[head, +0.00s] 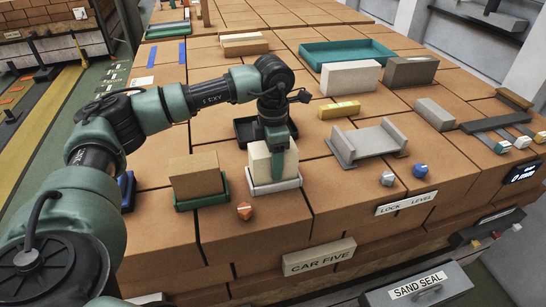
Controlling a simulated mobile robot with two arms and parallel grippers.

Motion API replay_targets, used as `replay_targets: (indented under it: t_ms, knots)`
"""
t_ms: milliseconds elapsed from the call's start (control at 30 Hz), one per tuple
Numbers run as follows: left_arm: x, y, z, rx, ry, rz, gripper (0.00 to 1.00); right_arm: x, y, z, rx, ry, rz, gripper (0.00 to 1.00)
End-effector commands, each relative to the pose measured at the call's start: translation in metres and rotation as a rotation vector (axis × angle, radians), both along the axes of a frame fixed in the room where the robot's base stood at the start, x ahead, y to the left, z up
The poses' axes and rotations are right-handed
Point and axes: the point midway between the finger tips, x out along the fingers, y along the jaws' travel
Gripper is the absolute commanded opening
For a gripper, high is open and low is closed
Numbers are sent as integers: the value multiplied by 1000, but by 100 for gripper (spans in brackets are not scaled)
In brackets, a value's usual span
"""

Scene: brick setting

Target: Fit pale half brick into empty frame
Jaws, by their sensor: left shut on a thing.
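The pale half brick (259,163) stands upright at the light grey frame (275,187), near the front edge of the brick-built bench. Its lower end is behind the frame's front rim, so I cannot tell whether it rests on the frame's floor. My left gripper (277,168) points down from above and is shut on the pale half brick. One green finger covers part of the brick's near face; the other finger is hidden. My right gripper is out of view.
A brown brick (197,174) sits in a green frame (201,201) just left. A black tray (243,130) is behind the gripper. An orange knob (244,211) is in front. A grey bracket (366,143) stands to the right, with clear bench top between.

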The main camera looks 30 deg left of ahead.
Motion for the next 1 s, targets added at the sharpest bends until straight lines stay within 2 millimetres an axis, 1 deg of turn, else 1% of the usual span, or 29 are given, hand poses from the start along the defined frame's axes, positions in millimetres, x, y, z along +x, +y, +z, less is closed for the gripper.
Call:
replay_targets:
  t_ms: [233,367,400,433,467,733,833,867,933,1000]
  knots:
    - [1,0,0,-1,-4,0,0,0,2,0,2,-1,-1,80]
    - [1,0,-4,-1,-4,0,0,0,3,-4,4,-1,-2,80]
    - [0,0,-3,-1,-2,0,69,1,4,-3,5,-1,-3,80]
    - [0,0,-3,0,-1,0,78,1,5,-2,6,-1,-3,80]
    - [0,0,-3,0,-1,0,80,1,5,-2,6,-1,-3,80]
    - [1,0,-3,-1,-2,0,80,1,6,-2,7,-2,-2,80]
    - [1,0,2,-1,-2,0,80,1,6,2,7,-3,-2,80]
    - [1,0,2,-1,-3,0,80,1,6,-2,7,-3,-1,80]
    - [2,-1,9,-2,-6,0,80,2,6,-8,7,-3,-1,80]
    - [2,-1,21,-2,-8,-1,80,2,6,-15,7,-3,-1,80]
